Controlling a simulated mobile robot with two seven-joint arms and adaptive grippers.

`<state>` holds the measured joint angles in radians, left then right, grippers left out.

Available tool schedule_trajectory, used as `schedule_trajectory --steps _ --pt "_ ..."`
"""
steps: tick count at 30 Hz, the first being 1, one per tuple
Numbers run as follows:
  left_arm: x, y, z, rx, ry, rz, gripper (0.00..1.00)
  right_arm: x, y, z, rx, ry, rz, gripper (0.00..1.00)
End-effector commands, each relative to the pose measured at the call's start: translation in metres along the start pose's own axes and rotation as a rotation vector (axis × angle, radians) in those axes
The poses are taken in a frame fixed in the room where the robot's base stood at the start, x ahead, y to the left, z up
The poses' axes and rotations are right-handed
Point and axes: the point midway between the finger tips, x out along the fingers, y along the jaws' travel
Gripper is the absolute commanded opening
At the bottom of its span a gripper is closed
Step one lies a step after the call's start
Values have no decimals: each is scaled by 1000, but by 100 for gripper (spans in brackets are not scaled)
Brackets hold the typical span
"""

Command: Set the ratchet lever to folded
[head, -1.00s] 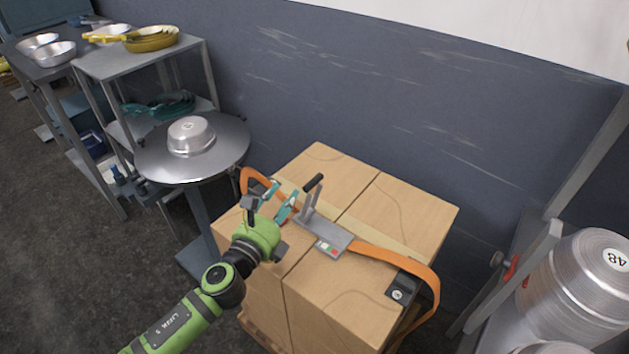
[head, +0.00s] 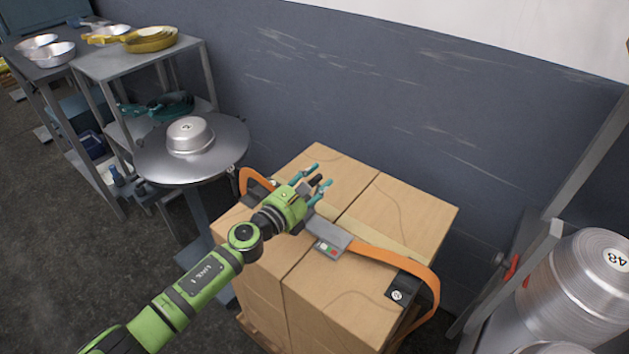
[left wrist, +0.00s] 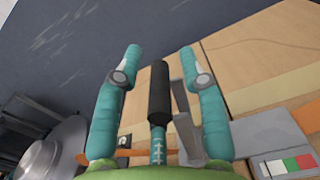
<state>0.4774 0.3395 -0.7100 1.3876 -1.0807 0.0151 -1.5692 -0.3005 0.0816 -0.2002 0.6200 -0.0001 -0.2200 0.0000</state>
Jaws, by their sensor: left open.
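The ratchet (head: 333,238) is a grey metal body with red, white and green marks, lying on the orange strap across the boxes. Its lever stands up from the body and ends in a black grip (head: 316,180). My left gripper (head: 321,177) is open, with one teal finger on each side of the grip. In the left wrist view the black grip (left wrist: 158,95) stands between the spread fingers (left wrist: 161,62), with a visible gap to each. My gripper hides the lower lever in the head view. My right gripper is not in view.
Cardboard boxes (head: 400,215) carry the orange strap (head: 415,272). A round table (head: 225,155) with a metal pan (head: 190,136) stands to the left. Shelves with pans are farther left. Stacked pans (head: 580,280) stand at right. The wall (head: 400,100) is behind the boxes.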

Motion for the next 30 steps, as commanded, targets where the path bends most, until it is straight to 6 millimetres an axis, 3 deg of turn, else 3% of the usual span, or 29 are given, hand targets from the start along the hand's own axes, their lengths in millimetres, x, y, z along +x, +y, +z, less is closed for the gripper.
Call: schedule_trajectory --steps 4,5,6,8,20,30 --pt "0 0 0 -1 0 0 41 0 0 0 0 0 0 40" --pt "0 0 0 -1 0 0 37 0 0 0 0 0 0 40" --pt "0 0 0 -1 0 1 21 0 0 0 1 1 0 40" --pt "0 0 0 -1 0 1 0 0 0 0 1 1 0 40" --pt "0 -3 0 29 -1 1 0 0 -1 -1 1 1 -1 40" --pt "0 -27 -5 229 -1 0 0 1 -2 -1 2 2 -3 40"
